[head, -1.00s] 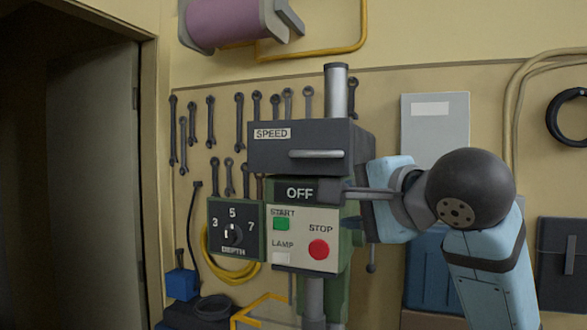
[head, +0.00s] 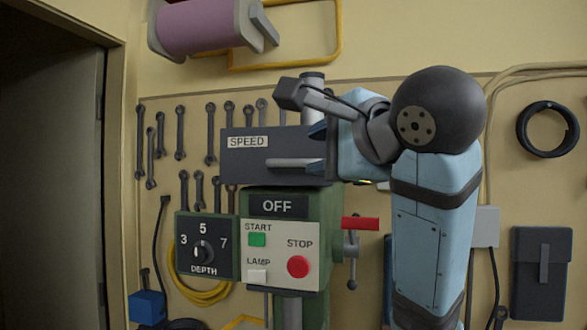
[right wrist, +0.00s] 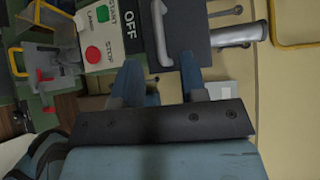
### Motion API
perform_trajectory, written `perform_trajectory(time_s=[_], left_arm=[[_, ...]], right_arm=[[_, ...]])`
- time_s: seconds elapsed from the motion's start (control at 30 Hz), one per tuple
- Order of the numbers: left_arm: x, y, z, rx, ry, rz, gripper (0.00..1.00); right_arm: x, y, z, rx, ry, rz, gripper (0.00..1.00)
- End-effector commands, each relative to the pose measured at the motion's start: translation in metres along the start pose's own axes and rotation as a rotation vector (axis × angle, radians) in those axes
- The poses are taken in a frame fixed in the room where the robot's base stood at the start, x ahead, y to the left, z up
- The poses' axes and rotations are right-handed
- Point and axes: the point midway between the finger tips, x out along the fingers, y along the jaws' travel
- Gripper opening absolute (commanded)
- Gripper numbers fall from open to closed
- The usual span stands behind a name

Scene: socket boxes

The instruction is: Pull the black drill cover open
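The black drill cover (head: 240,168) marked SPEED sits above the green drill body in the head view. It looks closed. A silver bar handle (head: 293,163) is on its front; in the right wrist view the handle (right wrist: 159,30) lies across the black cover (right wrist: 188,28). My right gripper (head: 324,150) is at the right end of the cover. In the right wrist view its two blue fingers (right wrist: 160,62) are apart and empty, with the handle just ahead, between their lines. I cannot tell if they touch the cover. My left gripper is not in view.
Below the cover are the OFF panel (head: 278,206), the START and STOP buttons, and the DEPTH dial (head: 203,250). A red lever (head: 360,223) sticks out at the right. Wrenches hang on the wall. A purple roll (head: 197,27) is above.

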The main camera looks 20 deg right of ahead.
Motion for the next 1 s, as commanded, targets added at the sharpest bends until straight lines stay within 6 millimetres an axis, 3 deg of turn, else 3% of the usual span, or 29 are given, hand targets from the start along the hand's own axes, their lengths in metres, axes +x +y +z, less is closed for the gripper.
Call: perform_trajectory(time_s=[0.3,0.6,1.0], left_arm=[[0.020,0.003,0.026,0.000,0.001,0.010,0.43],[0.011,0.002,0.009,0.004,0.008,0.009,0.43],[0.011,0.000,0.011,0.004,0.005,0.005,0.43]], right_arm=[[0.024,0.007,0.001,0.002,-0.006,0.005,0.39],[0.069,0.001,0.000,-0.002,0.002,0.006,0.39],[0.078,0.002,0.000,-0.001,0.000,0.003,0.39]])
